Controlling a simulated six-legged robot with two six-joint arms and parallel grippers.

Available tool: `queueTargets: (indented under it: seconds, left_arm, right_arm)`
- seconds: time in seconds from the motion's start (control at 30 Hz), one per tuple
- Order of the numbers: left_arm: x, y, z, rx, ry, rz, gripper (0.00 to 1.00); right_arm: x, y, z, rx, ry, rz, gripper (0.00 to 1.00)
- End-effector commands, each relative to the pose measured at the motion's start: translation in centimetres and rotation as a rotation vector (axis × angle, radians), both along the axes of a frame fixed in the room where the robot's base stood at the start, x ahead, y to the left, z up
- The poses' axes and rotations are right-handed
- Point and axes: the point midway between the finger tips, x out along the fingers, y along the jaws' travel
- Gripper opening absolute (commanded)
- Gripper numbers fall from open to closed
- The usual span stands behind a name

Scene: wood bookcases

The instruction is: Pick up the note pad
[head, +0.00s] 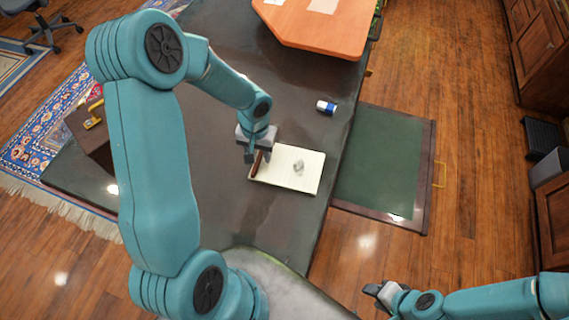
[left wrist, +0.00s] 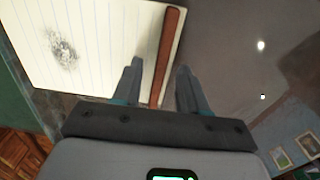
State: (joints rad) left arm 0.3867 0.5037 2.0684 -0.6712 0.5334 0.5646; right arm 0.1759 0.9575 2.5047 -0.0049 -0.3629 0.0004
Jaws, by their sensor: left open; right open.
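The note pad (head: 298,170) is a pale lined pad with a brown binding strip along its left edge and a grey scribble on its page. It lies flat on the dark desk. My left gripper (head: 256,157) is open at the pad's bound edge. In the left wrist view the note pad (left wrist: 85,45) fills the upper left, and its brown binding lies between the two fingers of my left gripper (left wrist: 159,85). I cannot tell whether the fingers touch it. My right gripper (head: 375,292) is open and empty at the lower right, away from the desk.
An orange board (head: 325,30) is at the desk's far end. A green-topped panel (head: 380,165) with a yellow handle juts out right of the desk. Bare desk surrounds the pad's left side.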

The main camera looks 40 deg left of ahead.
Motion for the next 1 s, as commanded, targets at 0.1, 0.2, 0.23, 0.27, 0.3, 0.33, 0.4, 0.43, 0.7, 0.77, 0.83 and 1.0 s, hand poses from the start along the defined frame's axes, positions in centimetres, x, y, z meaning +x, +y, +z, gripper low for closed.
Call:
queueTargets:
  seconds: [0.1,0.2,0.23,0.27,0.3,0.33,0.4,0.43,0.7,0.77,0.83,1.0]
  left_arm:
    - [0.0,0.0,0.0,0.0,0.0,0.0,0.36]
    - [0.0,0.0,0.1,0.0,0.0,0.0,0.04]
    - [0.0,0.0,0.1,0.0,0.0,0.0,0.0]
    - [0.0,0.0,0.1,0.0,0.0,0.0,0.0]
    - [0.0,0.0,0.1,0.0,0.0,0.0,0.0]
    - [0.0,0.0,0.1,0.0,-0.001,0.0,0.0]
    - [0.0,0.0,0.1,0.0,-0.001,0.0,0.0]
    - [0.0,0.0,0.1,0.0,-0.001,0.0,0.0]
    - [0.1,0.1,1.1,0.003,-0.003,0.0,0.0]
    - [0.1,0.1,1.8,0.003,-0.004,0.001,0.0]
    - [0.1,0.0,3.1,0.002,-0.006,0.001,0.0]
    - [0.2,0.1,7.8,0.005,-0.009,0.001,0.0]
  right_arm:
    - [0.0,0.0,0.0,0.0,0.0,0.0,0.43]
    - [0.0,0.0,0.0,0.0,0.0,0.0,0.43]
    - [0.0,0.0,0.0,0.0,0.0,0.0,0.43]
    - [0.0,0.0,0.0,0.0,0.0,0.0,0.43]
    - [0.0,0.0,0.0,0.0,0.0,0.0,0.43]
    - [0.0,0.0,0.0,0.0,0.0,0.0,0.43]
    - [0.0,0.0,0.0,0.0,0.0,0.0,0.43]
    - [0.0,0.0,0.0,0.0,0.0,0.0,0.43]
    - [0.0,0.0,0.1,0.0,0.0,0.0,0.43]
    - [0.0,0.0,0.1,0.0,0.0,0.0,0.43]
    - [0.0,0.0,0.2,0.0,0.0,0.0,0.43]
    - [0.0,0.0,0.4,0.0,0.0,0.0,0.43]
